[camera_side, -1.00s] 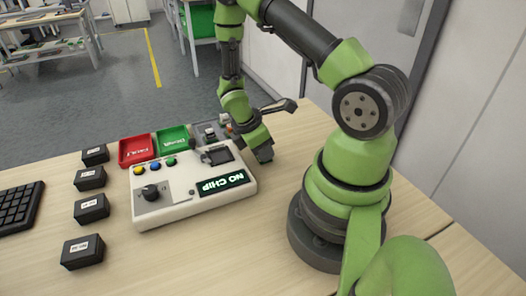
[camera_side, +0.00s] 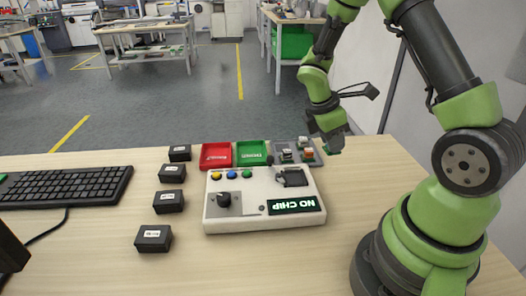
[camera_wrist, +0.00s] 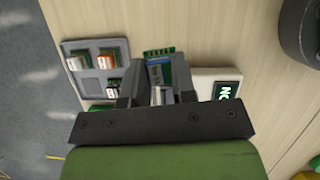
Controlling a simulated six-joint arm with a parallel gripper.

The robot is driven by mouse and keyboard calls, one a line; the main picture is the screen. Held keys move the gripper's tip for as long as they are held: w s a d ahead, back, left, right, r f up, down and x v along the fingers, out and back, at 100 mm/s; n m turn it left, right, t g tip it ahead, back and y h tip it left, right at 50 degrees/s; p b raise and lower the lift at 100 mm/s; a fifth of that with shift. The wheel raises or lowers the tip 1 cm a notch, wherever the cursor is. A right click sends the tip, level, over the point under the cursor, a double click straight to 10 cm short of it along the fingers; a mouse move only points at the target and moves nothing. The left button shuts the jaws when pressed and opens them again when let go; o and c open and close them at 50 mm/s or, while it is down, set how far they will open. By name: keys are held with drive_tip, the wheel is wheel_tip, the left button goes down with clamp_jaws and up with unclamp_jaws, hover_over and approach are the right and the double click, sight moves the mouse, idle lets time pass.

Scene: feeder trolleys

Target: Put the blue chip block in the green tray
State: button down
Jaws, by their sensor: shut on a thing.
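My gripper (camera_side: 332,146) is shut on the blue chip block, to the right of the grey chip rack and above the table. In the wrist view my gripper (camera_wrist: 155,90) has the blue chip block (camera_wrist: 160,74) between its fingers; its green board end sticks out past them. The green tray (camera_side: 251,153) is behind the tester, between the red tray and the rack, and looks empty. In the wrist view my gripper mostly hides it.
The grey chip rack (camera_side: 285,147) holds white and orange blocks. The white tester (camera_side: 240,214) reads NO CHIP. The red tray (camera_side: 215,155) is left of the green one. Several black boxes (camera_side: 172,173) and a keyboard (camera_side: 65,186) stand left.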

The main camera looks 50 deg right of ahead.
drive_tip(key=w+n, duration=0.1)
drive_tip(key=w, duration=0.3)
drive_tip(key=w+d+n+t, duration=0.1)
drive_tip(key=w+n, duration=0.1)
drive_tip(key=w, duration=0.2)
drive_tip(key=w+n+h, duration=0.1)
drive_tip(key=w+n, duration=0.1)
drive_tip(key=w, duration=0.2)
drive_tip(key=shift+d+f+t, duration=0.15)
drive_tip(key=shift+t, duration=0.25)
drive_tip(key=w+a+r+n+t, duration=0.1)
drive_tip(key=w+a+n+t, duration=0.2)
drive_tip(key=w+n, duration=0.6)
drive_tip(key=m, duration=0.2)
approach(252, 149)
drive_tip(key=x, duration=0.6)
drive_tip(key=shift+w+d, duration=0.15)
drive_tip(key=c, duration=0.9)
unclamp_jaws()
drive_tip(key=shift+c, duration=0.2)
